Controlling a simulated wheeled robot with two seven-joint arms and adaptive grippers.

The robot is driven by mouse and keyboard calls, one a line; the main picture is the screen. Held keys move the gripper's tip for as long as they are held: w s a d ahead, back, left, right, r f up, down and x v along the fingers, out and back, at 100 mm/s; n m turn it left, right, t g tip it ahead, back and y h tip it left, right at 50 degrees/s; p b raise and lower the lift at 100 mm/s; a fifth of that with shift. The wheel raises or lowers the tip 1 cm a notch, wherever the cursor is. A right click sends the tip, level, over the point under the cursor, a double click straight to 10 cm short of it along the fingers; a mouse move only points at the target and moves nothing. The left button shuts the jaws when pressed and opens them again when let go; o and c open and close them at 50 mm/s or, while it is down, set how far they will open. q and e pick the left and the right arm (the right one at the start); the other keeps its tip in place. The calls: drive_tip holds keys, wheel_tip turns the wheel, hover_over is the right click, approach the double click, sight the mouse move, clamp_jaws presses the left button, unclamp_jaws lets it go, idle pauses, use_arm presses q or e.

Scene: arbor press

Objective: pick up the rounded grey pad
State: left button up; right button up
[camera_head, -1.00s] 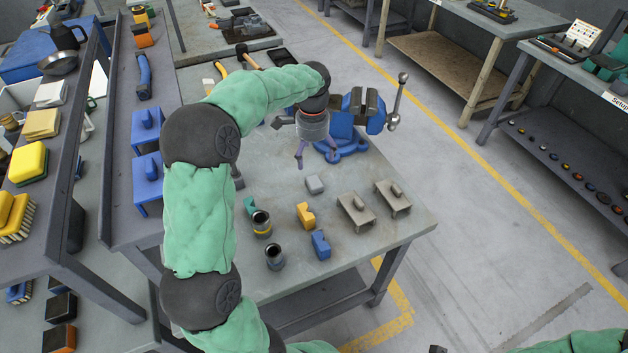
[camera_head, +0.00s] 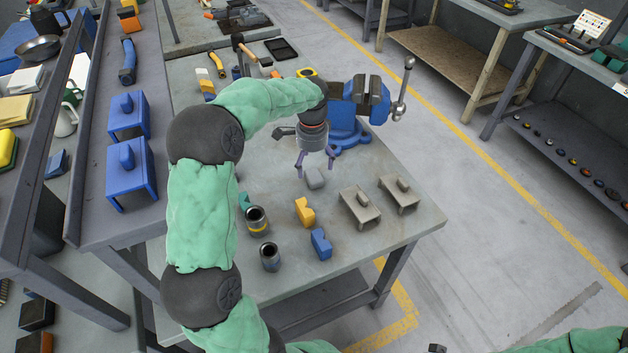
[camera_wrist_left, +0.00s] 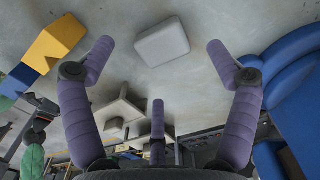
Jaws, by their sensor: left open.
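The rounded grey pad (camera_head: 315,178) is a small light-grey block with rounded edges, lying on the metal workbench (camera_head: 275,188). My left gripper (camera_head: 316,166) is open and empty, fingers pointing down just above and behind the pad. In the left wrist view the pad (camera_wrist_left: 162,42) shows ahead, between and beyond the spread purple fingers (camera_wrist_left: 160,62), apart from them. My right gripper does not show clearly in the head view.
A blue vise (camera_head: 350,125) stands behind the gripper. Yellow (camera_head: 304,212) and blue (camera_head: 321,244) blocks, two dark cylinders (camera_head: 257,221) and two grey handled plates (camera_head: 360,206) stand nearer the front. Bare bench lies left of the pad.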

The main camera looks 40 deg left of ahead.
sight(314, 175)
use_arm(q)
drive_tip(key=f+b, duration=0.1)
drive_tip(key=f, duration=0.2)
drive_tip(key=f+b, duration=0.1)
drive_tip(key=f, duration=0.1)
drive_tip(key=shift+w+f+b, duration=0.1)
drive_tip(key=shift+w+b, duration=0.15)
drive_tip(key=shift+b, duration=0.05)
drive_tip(key=shift+d, duration=0.1)
drive_tip(key=c, duration=1.2)
